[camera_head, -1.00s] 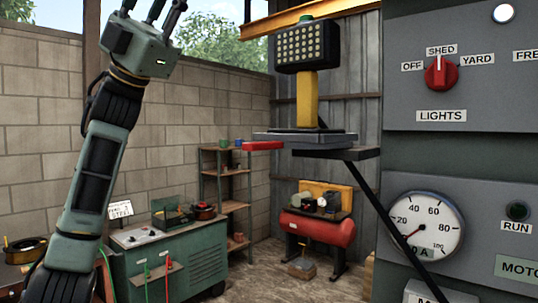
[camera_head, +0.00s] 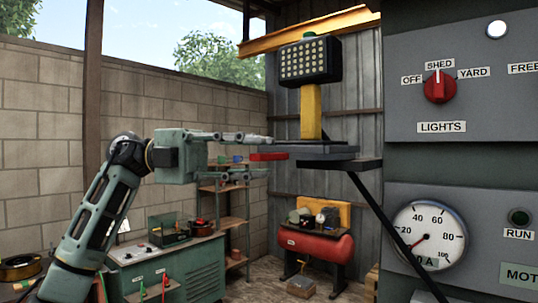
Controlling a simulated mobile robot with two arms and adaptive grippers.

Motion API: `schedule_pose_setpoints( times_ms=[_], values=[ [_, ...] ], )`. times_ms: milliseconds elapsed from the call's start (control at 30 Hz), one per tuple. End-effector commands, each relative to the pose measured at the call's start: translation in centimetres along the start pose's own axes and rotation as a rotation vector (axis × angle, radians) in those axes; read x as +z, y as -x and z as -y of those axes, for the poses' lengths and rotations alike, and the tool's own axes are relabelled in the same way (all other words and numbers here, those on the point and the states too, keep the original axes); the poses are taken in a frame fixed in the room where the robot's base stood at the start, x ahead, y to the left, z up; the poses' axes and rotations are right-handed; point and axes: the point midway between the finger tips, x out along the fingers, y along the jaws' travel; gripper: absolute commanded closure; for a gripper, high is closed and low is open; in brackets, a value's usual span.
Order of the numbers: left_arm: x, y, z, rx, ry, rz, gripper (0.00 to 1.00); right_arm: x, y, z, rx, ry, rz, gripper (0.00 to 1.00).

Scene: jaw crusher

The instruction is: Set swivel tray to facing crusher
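The swivel tray (camera_head: 326,153) is a flat grey plate on a dark bracket, in the middle of the head view. A red handle (camera_head: 266,157) sticks out from its left side. A yellow post with a lamp (camera_head: 310,62) of many small lights stands upright on it. My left gripper (camera_head: 258,156) points right, with its fingers spread above and below the red handle in the picture. I cannot tell whether they touch it. My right gripper is not in view.
A grey control panel (camera_head: 450,158) with a red lights knob (camera_head: 439,88) and a gauge fills the right. A diagonal black brace (camera_head: 385,220) runs below the tray. A green welding machine (camera_head: 185,265), shelves (camera_head: 237,220) and a red compressor (camera_head: 312,243) stand behind.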

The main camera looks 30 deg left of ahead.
Motion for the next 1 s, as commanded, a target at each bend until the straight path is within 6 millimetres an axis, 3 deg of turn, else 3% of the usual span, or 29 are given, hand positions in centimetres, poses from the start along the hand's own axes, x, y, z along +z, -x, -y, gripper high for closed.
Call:
schedule_pose_setpoints(
  times_ms=[200,533,833,1000],
  values=[
    [0.0,-2.5,0.0,0.001,0.001,0.000,0.72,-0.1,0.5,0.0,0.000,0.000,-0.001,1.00],
    [0.0,-2.9,0.0,-0.002,0.000,0.001,0.72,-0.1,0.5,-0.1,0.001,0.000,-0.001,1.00],
    [0.0,-2.9,0.1,-0.002,0.000,0.000,0.98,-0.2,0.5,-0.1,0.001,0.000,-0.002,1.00],
    [0.0,-2.9,0.0,-0.001,0.000,0.000,1.00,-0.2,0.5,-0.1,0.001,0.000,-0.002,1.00]
  ],
)
